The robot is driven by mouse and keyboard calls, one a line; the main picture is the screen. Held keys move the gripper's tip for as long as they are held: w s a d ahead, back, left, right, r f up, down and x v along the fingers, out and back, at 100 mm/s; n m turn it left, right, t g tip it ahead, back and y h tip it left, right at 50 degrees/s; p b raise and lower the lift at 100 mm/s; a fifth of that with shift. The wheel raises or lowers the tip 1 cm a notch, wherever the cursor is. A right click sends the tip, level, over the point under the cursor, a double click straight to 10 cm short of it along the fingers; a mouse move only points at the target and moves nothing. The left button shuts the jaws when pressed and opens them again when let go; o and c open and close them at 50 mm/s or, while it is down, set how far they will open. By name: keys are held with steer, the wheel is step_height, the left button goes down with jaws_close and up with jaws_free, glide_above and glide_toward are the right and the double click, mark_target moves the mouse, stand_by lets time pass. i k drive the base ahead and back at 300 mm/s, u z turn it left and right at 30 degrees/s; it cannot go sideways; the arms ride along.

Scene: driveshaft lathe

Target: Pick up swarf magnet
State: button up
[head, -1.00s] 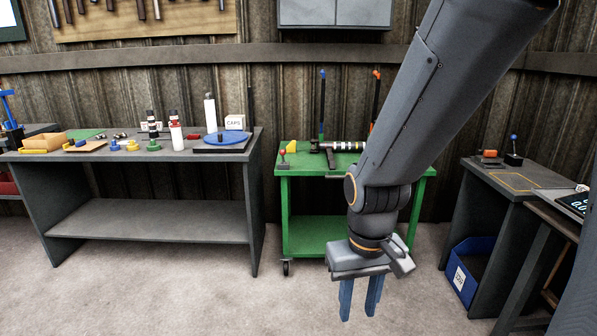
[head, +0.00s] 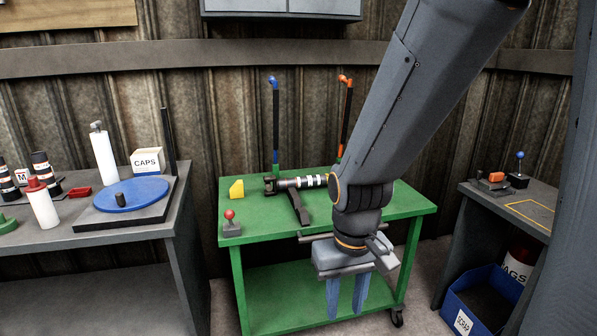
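I cannot tell for certain which thing is the swarf magnet. One candidate is a small grey block with a red ball knob (head: 231,224) at the front left corner of the green cart (head: 390,205). Another is a dark block with a blue ball knob (head: 518,170) on the right-hand bench. My gripper (head: 346,300) points down in front of the cart, right of the red-knobbed block and apart from it. Its two blue fingers are spread with nothing visible between them.
A bench (head: 185,215) with a blue disc (head: 135,193) stands left. A blue scrap bin (head: 478,305) sits low right.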

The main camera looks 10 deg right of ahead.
mark_target(495, 180)
steer(key=z, duration=0.6)
steer(key=i, duration=1)
steer(key=z, duration=1.9)
steer(key=i, duration=1.3)
steer(key=z, duration=0.3)
